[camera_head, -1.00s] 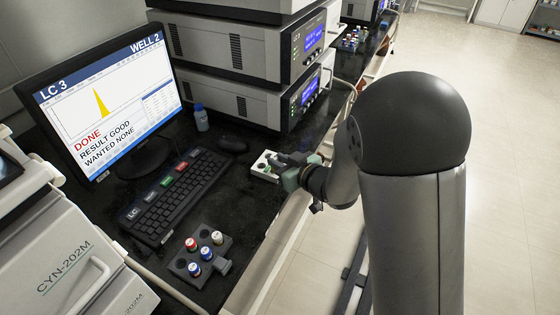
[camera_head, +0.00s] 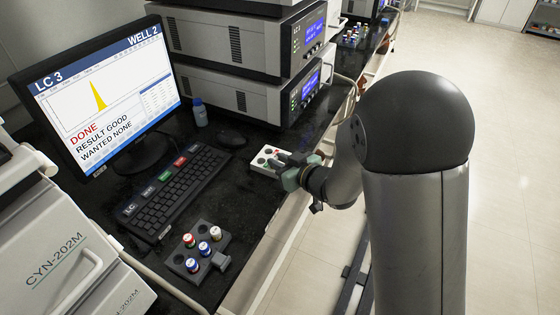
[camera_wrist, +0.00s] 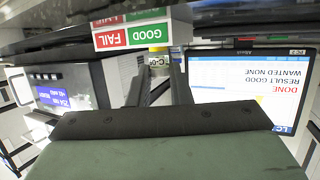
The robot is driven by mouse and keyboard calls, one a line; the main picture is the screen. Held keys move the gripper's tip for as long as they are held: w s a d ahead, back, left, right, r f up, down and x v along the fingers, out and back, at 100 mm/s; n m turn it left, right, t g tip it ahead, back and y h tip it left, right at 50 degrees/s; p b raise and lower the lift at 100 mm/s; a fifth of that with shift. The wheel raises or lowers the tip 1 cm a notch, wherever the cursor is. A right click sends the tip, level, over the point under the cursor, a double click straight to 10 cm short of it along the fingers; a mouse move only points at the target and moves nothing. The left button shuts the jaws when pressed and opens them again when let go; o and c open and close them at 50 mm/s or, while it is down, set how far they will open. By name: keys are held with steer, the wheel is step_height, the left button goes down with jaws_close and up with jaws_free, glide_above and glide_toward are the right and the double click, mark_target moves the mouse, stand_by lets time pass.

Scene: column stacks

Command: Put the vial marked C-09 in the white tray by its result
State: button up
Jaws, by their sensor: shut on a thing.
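My gripper (camera_head: 281,161) is at the white tray (camera_head: 262,167) on the bench. In the wrist view my gripper (camera_wrist: 159,72) is shut on a small vial (camera_wrist: 159,60) with a yellowish part and a label that reads C-09. The red and green FAIL and GOOD strip (camera_wrist: 130,36) shows just beyond the vial. Whether the vial touches the tray cannot be told. The monitor (camera_head: 100,95) reads LC 3, WELL 2, DONE, RESULT GOOD, WANTED NONE.
A dark rack (camera_head: 222,262) with several red-, white- and blue-capped vials stands at the front. The keyboard (camera_head: 175,190) and mouse (camera_head: 232,138) lie left of the tray. Stacked instruments (camera_head: 235,90) stand behind. A blue-capped bottle (camera_head: 200,115) is by the monitor.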

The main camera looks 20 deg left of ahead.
stand_by(0.4)
steer(key=o, duration=0.8)
steer(key=shift+o, duration=0.2)
